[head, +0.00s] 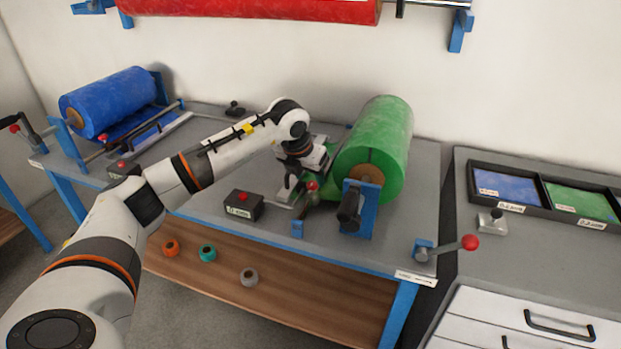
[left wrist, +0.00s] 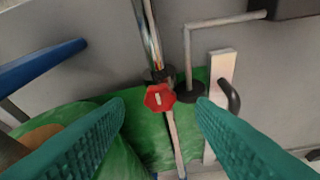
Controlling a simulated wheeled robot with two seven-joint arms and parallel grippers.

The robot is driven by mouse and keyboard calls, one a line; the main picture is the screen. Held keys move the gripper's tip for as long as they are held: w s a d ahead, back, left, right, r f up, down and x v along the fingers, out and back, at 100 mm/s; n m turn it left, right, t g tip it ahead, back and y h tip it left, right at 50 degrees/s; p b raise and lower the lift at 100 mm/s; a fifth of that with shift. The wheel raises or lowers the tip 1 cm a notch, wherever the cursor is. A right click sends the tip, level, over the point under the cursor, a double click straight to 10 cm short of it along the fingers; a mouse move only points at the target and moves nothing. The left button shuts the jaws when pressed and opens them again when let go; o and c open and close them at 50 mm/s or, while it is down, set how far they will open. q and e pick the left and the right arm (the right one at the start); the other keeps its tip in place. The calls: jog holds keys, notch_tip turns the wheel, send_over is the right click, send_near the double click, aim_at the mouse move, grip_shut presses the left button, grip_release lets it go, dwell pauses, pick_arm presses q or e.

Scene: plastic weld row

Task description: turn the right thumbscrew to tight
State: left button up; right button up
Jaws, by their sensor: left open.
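A red lobed thumbscrew (left wrist: 159,97) with a white mark on top shows in the left wrist view, on a thin rod above green film. A red knob (head: 312,186), seemingly the same one, stands beside the green roll (head: 385,140) in the head view. My left gripper (head: 291,190) points down next to it. In the left wrist view its two teal fingers are open, one either side of the thumbscrew and apart from it. Nothing is held. Whether this is the task's right thumbscrew I cannot tell for sure. My right gripper is out of view.
A dark box with a red button (head: 243,204) stands left of the gripper. A bent metal rod and a black-handled bar (left wrist: 222,95) lie close to the right finger. A red-ended lever (head: 450,246) is at the table's front right corner. A blue roll (head: 108,102) is at the left.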

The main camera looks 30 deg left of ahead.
pick_arm(q)
jog(key=shift+x, duration=1.1)
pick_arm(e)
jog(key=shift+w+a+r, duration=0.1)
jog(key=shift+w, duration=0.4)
pick_arm(q)
jog(key=c, duration=1)
jog(key=shift+o, duration=0.2)
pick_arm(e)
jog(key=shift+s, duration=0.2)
